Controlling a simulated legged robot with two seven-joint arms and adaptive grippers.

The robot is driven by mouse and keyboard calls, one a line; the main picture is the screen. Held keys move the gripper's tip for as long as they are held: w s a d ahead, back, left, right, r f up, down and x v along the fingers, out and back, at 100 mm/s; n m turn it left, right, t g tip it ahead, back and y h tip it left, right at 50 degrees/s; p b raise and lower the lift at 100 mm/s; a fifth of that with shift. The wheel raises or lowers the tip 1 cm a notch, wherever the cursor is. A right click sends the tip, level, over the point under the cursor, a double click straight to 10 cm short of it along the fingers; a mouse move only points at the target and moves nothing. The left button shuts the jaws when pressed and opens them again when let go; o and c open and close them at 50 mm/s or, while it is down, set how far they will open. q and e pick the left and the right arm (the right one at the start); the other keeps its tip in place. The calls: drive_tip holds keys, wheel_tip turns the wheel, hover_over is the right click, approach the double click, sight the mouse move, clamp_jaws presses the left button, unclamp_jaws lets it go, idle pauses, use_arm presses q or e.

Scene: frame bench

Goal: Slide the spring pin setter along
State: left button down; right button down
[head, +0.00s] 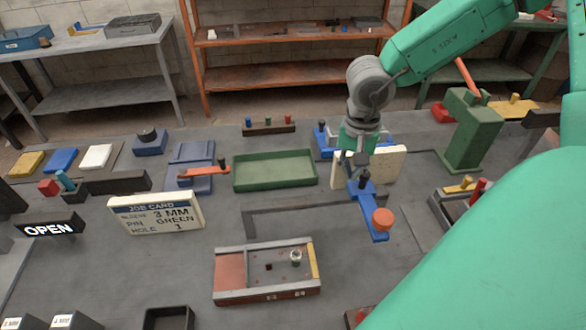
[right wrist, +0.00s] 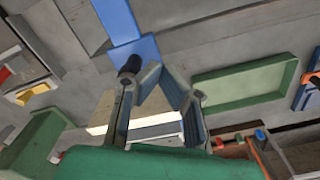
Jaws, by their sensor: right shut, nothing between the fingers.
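I cannot tell for sure which piece is the spring pin setter. A blue bar (head: 374,209) with a black peg (head: 364,178) at its far end and an orange round knob (head: 383,220) at its near end is below my right gripper (head: 362,176). In the right wrist view the blue bar (right wrist: 135,55) and its black peg (right wrist: 130,66) are beside the fingertips (right wrist: 152,72). The right gripper is shut with nothing between its fingers; whether it touches the peg is unclear. My left gripper is not in view.
A fixture (head: 265,290) with a red block and silver knob stands at the front. A green tray (head: 275,170), job card (head: 155,213) and OPEN sign (head: 48,229) are to the left. A green press (head: 470,130) stands right. Bench around the front fixture is mostly clear.

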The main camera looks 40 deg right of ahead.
drive_tip(key=shift+w+a+r, duration=0.15)
drive_tip(key=shift+w+a, duration=0.05)
drive_tip(key=shift+a, duration=0.6)
wheel_tip(320, 180, up, 7)
idle(0.4)
drive_tip(key=shift+d, duration=0.3)
